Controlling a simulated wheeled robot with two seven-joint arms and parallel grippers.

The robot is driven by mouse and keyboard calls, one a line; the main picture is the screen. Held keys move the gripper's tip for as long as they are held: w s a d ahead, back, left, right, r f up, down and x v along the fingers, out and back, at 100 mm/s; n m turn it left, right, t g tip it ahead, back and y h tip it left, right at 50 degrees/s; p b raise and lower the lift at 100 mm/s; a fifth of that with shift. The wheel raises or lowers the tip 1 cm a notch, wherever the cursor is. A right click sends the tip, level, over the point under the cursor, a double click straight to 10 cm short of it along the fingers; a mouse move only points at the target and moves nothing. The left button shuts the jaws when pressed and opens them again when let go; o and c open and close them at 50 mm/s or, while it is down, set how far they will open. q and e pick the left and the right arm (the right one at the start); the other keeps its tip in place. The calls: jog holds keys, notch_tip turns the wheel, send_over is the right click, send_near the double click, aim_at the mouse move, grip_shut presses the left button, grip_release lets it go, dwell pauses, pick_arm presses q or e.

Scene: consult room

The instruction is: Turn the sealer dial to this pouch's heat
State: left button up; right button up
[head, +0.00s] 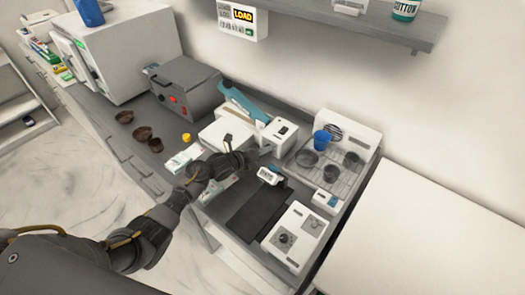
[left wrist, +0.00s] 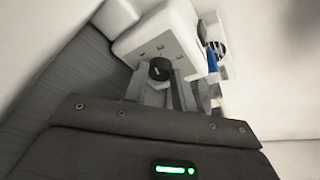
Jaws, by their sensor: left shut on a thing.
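The sealer (head: 277,138) is a white box with a blue lever arm, standing in the middle of the counter. Its black round dial (left wrist: 159,69) sits on the white front face in the left wrist view, between my two grey fingers. My left gripper (head: 250,157) reaches in from the left to the sealer's front and is shut on the dial; it also shows in the left wrist view (left wrist: 160,82). In the head view the gripper hides the dial. A white and green pouch (head: 183,158) lies left of the gripper; its print is too small to read. My right gripper is not in view.
A white device with a black knob (head: 297,236) and a dark mat (head: 250,210) lie at the front right. A rack with dark cups and a blue cup (head: 322,140) stands right of the sealer. Brown bowls (head: 124,117) lie left. A shelf (head: 350,22) hangs above.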

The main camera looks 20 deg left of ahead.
pick_arm(q)
jog(key=m+b, duration=0.1)
jog(key=m+y+b, duration=0.1)
jog(key=b, duration=0.1)
jog(key=shift+s+d+f+m+y, duration=0.1)
jog(key=shift+f+m+y, duration=0.1)
jog(key=shift+m+y, duration=0.1)
jog(key=shift+d+r+m+t+y+b, duration=0.15)
jog(key=shift+m+t+y+b, duration=0.4)
jog(key=shift+m+b, duration=0.95)
jog(key=shift+n+b, duration=0.3)
jog(key=o, duration=1)
jog(key=shift+s+r, duration=0.1)
jog(key=b+v, duration=0.2)
jog(key=v, duration=0.8)
jog(key=shift+r+b, duration=0.1)
jog(key=shift+b, duration=0.25)
jog(key=shift+s+r, duration=0.2)
jog(key=shift+s, duration=0.05)
